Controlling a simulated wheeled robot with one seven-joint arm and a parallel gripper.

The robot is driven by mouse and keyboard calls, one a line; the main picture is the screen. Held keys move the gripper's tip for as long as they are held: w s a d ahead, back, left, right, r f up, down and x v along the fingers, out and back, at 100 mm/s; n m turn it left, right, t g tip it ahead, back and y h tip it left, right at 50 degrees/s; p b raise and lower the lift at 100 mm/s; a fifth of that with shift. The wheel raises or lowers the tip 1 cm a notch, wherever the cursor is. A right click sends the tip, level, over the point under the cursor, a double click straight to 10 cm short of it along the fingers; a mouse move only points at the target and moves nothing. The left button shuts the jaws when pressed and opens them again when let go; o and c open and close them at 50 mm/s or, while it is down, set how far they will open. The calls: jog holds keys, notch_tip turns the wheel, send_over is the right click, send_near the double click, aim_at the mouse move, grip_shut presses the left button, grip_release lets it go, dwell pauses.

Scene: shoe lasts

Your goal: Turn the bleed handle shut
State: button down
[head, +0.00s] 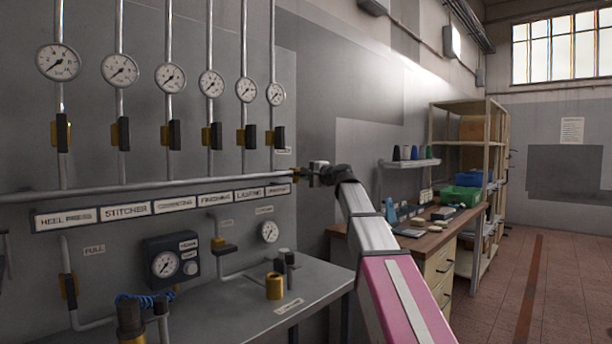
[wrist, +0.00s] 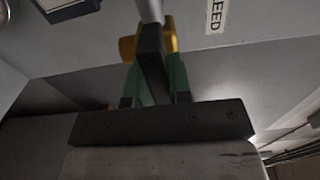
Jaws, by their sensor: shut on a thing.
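The bleed handle (wrist: 151,48) is a dark lever on a brass valve body (wrist: 127,48), seen at the top middle of the wrist view. A label ending in "LEED" (wrist: 216,12) is on the wall beside it. The lever looks roughly in line with the grey pipe (wrist: 150,9) there. My gripper (wrist: 155,75) has its green fingers on both sides of the lever and is shut on it. In the head view my gripper (head: 314,175) is at the right end of the long horizontal pipe (head: 150,185), where the handle is mostly hidden.
Several gauges (head: 171,77) and upright black valve handles (head: 215,136) line the wall panel left of my gripper. A grey bench (head: 240,305) with a brass pot (head: 274,286) stands below. A wooden workbench (head: 425,238) and shelving (head: 487,108) are to the right.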

jog(key=c, duration=1)
grip_release()
jog(key=shift+c, duration=0.2)
jog(key=v, duration=1.1)
